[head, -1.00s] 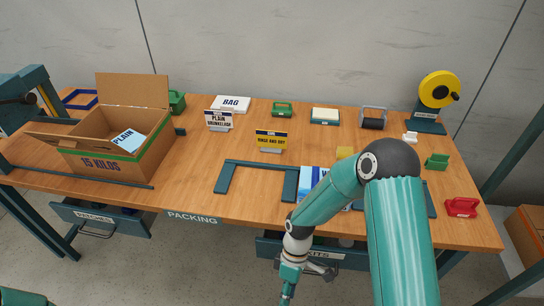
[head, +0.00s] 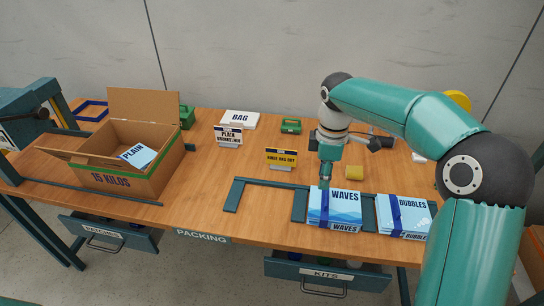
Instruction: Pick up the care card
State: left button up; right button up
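I cannot make out anything marked as a care card. The white-topped stack in a dark teal holder, seen earlier at the back of the table, is now hidden behind my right arm. My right gripper (head: 326,178) points down over the table, just behind or above the back edge of the blue and white WAVES box (head: 335,208). Its fingers are small and partly merged with the teal wrist, so I cannot tell their opening or any contact. My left gripper is out of view.
The BUBBLES box (head: 404,214) lies right of WAVES. An open carton (head: 128,184) with a PLAIN packet (head: 138,156) stands left. Two signs (head: 228,136) (head: 281,157), a BAG stack (head: 239,120) and a yellow block (head: 355,172) stand around. An empty dark frame (head: 234,196) lies left of WAVES.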

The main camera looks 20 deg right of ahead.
aim_at(281, 160)
jog(key=i, duration=0.9)
jog(key=z, duration=0.05)
